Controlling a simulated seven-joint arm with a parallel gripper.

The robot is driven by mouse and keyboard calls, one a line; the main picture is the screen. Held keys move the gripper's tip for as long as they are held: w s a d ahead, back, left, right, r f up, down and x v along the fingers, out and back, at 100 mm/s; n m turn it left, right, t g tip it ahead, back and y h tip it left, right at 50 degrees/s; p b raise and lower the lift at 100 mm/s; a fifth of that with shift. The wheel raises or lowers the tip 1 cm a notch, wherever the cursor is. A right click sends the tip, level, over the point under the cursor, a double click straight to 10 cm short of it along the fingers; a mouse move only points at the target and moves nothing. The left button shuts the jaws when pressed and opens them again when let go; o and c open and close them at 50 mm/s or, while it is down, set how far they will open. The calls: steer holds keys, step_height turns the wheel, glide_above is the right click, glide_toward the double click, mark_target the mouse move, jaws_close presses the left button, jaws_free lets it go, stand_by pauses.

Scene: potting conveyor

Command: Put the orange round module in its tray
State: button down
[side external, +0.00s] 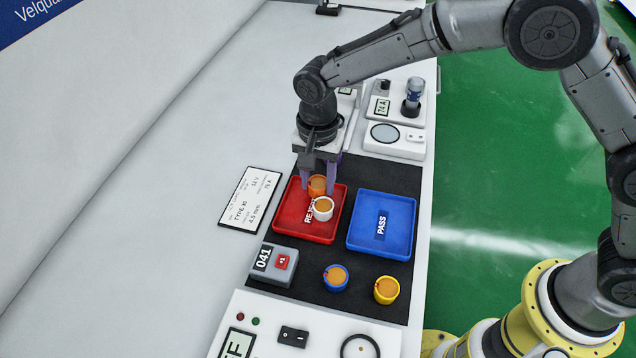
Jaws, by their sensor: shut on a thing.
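The orange round module (317,186) is between the fingers of my gripper (319,190), which is shut on it. My gripper is over the far part of the red REJECT tray (288,226); I cannot tell whether the module touches the tray floor. A white round module (323,208) sits in the red tray, just in front of the orange one, and partly covers the REJECT label. The blue PASS tray (368,240) is to the right of the red tray and is empty.
A blue round module (336,278) and a yellow one (386,290) stand on the dark mat in front of the trays. A grey counter box (270,265) is at the front left. A type card (250,198) lies left of the red tray.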

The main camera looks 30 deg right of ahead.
mark_target(318, 185)
steer(key=shift+f, duration=0.7)
steer(key=shift+c, duration=1.8)
jaws_free()
steer(key=shift+f, duration=0.15)
step_height(318, 185, up, 12)
steer(key=shift+r, duration=0.2)
